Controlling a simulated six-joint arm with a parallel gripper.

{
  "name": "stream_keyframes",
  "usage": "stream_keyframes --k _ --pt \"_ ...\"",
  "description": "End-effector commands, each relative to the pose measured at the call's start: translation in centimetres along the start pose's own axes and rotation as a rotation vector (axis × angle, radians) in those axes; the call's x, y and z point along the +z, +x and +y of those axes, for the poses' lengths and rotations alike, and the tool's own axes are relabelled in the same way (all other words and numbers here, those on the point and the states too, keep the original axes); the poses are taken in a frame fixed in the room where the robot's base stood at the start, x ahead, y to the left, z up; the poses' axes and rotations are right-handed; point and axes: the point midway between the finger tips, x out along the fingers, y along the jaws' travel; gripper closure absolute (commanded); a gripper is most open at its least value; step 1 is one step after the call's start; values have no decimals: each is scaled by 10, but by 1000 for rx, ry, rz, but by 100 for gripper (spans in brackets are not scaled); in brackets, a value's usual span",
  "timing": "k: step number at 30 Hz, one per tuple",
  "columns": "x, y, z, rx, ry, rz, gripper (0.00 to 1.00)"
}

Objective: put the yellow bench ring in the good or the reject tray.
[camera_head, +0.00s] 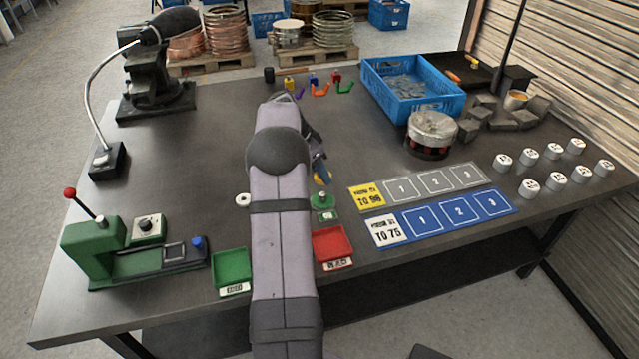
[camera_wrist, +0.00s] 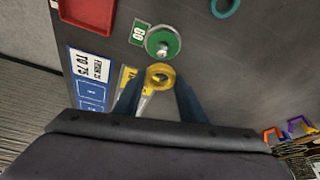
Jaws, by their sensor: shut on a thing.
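My gripper (camera_wrist: 159,84) is shut on the yellow bench ring (camera_wrist: 160,72), which shows between its fingertips in the wrist view. In the head view the yellow ring (camera_head: 322,178) is a small patch beside my arm, partly hidden. The green good tray (camera_head: 232,266) is at the front edge, left of my arm. The red reject tray (camera_head: 332,244) is right of my arm; it also shows in the wrist view (camera_wrist: 88,14). Both trays look empty. The ring is held apart from both trays, near a round green gauge (camera_head: 323,201) with a pin.
A green press (camera_head: 95,250) stands at front left. Yellow (camera_head: 367,197) and blue (camera_head: 441,217) numbered boards lie right of the reject tray. A white ring (camera_head: 242,199) lies left of my arm. A blue crate (camera_head: 440,107) stands at back right. The left-middle table is clear.

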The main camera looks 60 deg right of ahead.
Motion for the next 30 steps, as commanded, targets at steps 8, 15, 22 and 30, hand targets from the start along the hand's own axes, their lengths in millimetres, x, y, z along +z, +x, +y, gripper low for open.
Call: stream_keyframes --k 8,15,22,30 --pt "-4 -10 0 -1 1 0 92" --pt "-7 -18 0 -2 1 1 92" --pt "-11 -27 0 -2 1 1 92" --pt "-15 -36 0 -2 0 1 92"
